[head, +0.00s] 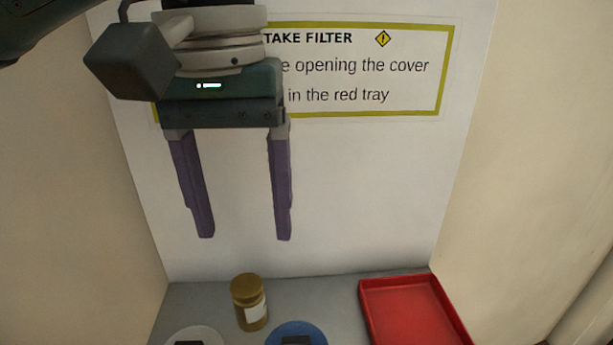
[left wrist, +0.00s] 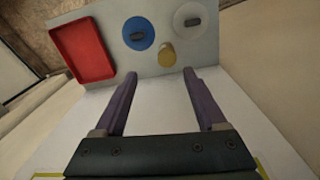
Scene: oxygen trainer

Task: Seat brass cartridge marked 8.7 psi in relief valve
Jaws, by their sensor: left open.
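A brass cartridge (head: 249,303) with a pale label stands on the grey surface in the head view; the label's text is too small to read. It also shows in the left wrist view (left wrist: 167,54), beyond my fingertips. My left gripper (head: 245,239) hangs above and behind it against the white back wall, its purple fingers apart and empty. It also shows in the left wrist view (left wrist: 160,72). No part is labelled as the relief valve. My right gripper is in neither view.
A blue round part (head: 312,328) and a white round part (head: 190,334), each with a dark handle, flank the cartridge. A red tray (head: 365,306) lies at the right. A yellow-edged sign (head: 360,66) is on the back wall. Beige side walls (head: 530,150) bound the space.

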